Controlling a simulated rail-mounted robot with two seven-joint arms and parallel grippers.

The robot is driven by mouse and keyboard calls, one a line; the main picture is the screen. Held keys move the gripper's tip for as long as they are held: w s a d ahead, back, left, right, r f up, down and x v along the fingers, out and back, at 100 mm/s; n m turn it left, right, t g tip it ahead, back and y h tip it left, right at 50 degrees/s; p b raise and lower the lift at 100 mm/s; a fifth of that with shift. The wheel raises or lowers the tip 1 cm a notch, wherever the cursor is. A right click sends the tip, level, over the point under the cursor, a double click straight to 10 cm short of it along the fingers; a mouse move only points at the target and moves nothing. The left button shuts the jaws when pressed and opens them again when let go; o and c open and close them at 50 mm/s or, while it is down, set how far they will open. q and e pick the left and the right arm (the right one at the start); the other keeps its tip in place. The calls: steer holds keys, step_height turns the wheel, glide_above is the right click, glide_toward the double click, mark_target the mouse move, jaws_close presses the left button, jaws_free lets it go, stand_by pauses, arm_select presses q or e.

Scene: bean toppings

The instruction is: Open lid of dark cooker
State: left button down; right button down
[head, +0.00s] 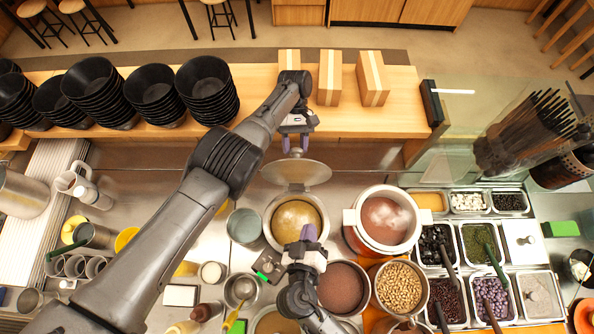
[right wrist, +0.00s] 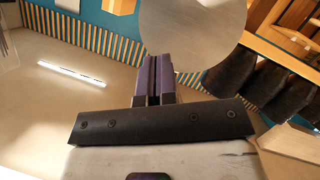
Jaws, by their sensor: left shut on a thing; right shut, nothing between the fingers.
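The cooker (head: 270,226) stands in the middle of the counter, with yellowish contents showing inside. Its round grey lid (head: 296,171) is raised and tilted up at the cooker's far side, and it also shows as a grey disc in the right wrist view (right wrist: 192,28). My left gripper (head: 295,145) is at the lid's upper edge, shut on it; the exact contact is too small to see. My right gripper (head: 308,233) is shut and empty, above the near right part of the cooker's opening. Its purple fingers are together in the right wrist view (right wrist: 154,80).
A white-rimmed cooker (head: 350,232) with reddish contents stands close on the right. Pots of brown powder (head: 343,288) and beans (head: 399,288) are in front. Topping trays (head: 463,312) fill the right. Black bowl stacks (head: 207,90) and boxes (head: 329,78) line the back shelf.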

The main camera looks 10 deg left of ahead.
step_height(320, 180, up, 3)
steer(key=a+m+t+y, duration=0.1)
steer(key=a+t+y, duration=0.1)
steer(key=t, duration=0.1)
arm_select(q)
steer(key=shift+d, duration=0.3)
arm_select(e)
steer(key=m+y, duration=0.1)
steer(key=m, duration=0.2)
glide_toward(300, 165)
steer(key=w, duration=0.2)
steer(key=w+a, duration=0.1)
steer(key=w, duration=0.4)
steer(key=shift+w+a+f, duration=0.1)
steer(key=shift+w+a, duration=0.1)
steer(key=shift+a, duration=0.1)
